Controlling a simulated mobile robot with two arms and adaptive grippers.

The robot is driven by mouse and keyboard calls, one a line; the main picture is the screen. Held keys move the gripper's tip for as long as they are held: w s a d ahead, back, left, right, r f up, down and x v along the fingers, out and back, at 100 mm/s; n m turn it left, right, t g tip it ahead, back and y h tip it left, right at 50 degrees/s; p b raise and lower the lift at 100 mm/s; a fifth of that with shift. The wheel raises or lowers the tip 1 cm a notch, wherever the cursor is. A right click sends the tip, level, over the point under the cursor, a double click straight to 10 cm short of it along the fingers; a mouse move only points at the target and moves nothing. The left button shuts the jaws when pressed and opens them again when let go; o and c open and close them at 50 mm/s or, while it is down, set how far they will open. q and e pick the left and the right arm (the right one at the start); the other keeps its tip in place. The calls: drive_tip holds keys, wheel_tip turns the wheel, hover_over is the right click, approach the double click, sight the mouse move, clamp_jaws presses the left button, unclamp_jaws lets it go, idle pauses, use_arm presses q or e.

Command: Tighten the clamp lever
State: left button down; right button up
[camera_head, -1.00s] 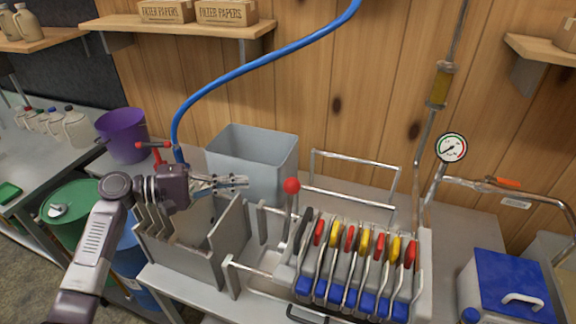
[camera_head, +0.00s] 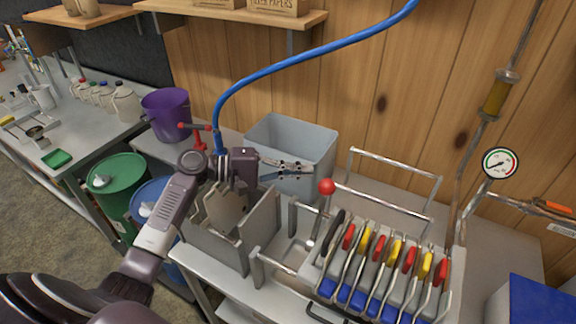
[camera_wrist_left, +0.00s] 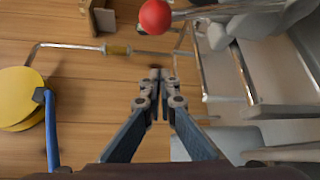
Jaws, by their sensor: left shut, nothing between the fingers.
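The clamp lever is a metal rod (camera_head: 317,220) with a red ball knob (camera_head: 326,186), standing nearly upright at the left end of the filter press. The knob also shows at the top of the left wrist view (camera_wrist_left: 155,17). My left gripper (camera_head: 310,169) is shut and empty, pointing right, with its tips just left of and slightly above the knob in the head view. In the left wrist view the closed fingers (camera_wrist_left: 157,80) lie below the knob in the picture, with a visible gap. I cannot tell the gap's depth. My right gripper is not in view.
The press plates (camera_head: 385,260) have red, yellow and blue parts. A grey bin (camera_head: 290,140) stands behind my gripper and a metal plate box (camera_head: 225,240) below it. A blue hose (camera_head: 300,62) arches overhead. A pressure gauge (camera_head: 500,163) is at the right.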

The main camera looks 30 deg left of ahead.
use_arm(q)
drive_tip(key=d+p, duration=0.2)
drive_tip(key=s+d+p, duration=0.1)
drive_tip(key=d, duration=0.1)
drive_tip(key=shift+s+d+r+p, duration=0.1)
drive_tip(key=shift+s+d+p, duration=0.1)
drive_tip(key=shift+p, duration=0.15)
